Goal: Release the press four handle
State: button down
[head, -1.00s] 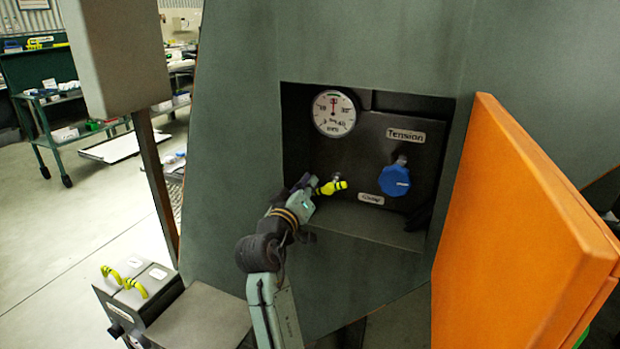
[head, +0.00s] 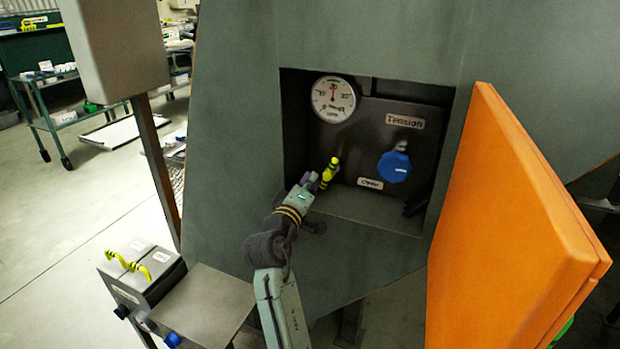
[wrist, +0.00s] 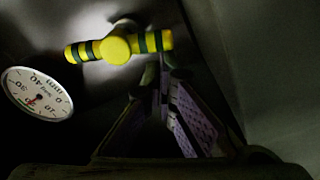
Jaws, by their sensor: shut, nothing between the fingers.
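The clamp handle (head: 329,173), yellow with black bands, sits on the dark recessed panel (head: 372,145), left of the "Clamp" label. In the head view it stands steeply, its upper end leaning right. My gripper (head: 312,180) is at the handle's lower left, shut with nothing between its fingers. In the wrist view the handle (wrist: 118,46) lies across the upper part, round hub in its middle. The gripper's tips (wrist: 163,68) are just below the handle's right end; I cannot tell if they touch it.
A pressure gauge (head: 333,99) is above the handle, and a blue tension knob (head: 394,166) is to its right. The recess walls surround the handle. An open orange door (head: 500,225) stands at the right. A box with yellow handles (head: 140,272) is at lower left.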

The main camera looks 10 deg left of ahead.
jog(key=shift+d+f, duration=0.3)
jog(key=shift+f, duration=0.1)
dwell(1.4)
jog(key=shift+s, duration=0.15)
dwell(1.1)
jog(key=s+a, duration=0.1)
jog(key=s, duration=1)
jog(key=shift+s+a+f, duration=0.15)
jog(key=shift+s+a, duration=0.15)
jog(key=shift+s, duration=0.1)
